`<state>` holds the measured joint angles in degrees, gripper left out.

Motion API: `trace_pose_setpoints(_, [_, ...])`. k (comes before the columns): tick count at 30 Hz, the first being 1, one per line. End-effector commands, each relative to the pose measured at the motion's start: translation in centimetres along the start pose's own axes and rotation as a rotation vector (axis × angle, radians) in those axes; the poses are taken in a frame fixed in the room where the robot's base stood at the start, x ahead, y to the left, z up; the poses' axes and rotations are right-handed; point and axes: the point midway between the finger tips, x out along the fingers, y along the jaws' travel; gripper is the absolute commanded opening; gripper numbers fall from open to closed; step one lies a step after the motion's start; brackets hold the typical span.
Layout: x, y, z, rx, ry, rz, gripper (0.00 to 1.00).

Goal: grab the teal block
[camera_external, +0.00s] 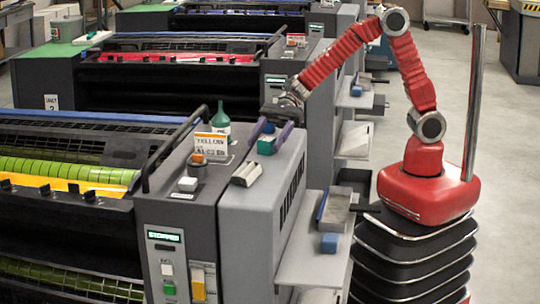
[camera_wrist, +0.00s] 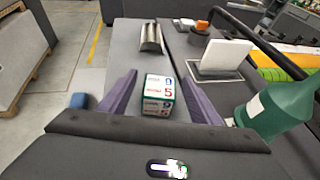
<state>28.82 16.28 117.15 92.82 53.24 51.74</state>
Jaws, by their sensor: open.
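The teal block (camera_external: 266,146) sits on the grey top of the printing unit. In the wrist view the block (camera_wrist: 158,98) shows white faces with printed digits and teal edges. My gripper (camera_external: 269,136) is above the unit's top with its purple fingers pointing down at the block. In the wrist view my gripper (camera_wrist: 158,84) is open, with one finger on each side of the block. Small gaps seem to show between block and fingers. The block's far faces and underside are hidden.
A green bottle (camera_external: 221,119) stands close to the left; it is near the right finger in the wrist view (camera_wrist: 283,108). A white YELLOW card (camera_external: 210,146), an orange-topped item (camera_external: 198,158) and a metal piece (camera_external: 247,173) are nearby. A blue block (camera_external: 329,243) lies on the lower shelf.

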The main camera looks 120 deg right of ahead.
Motion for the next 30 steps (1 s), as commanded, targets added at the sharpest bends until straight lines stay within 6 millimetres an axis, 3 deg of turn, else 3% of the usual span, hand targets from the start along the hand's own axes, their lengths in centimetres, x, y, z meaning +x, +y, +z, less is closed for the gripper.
trace_pose_setpoints(14, [-0.02,0.01,0.01,0.000,0.000,0.000,0.58])
trace_pose_setpoints(30, [-0.03,0.01,0.01,0.000,0.000,0.000,0.21])
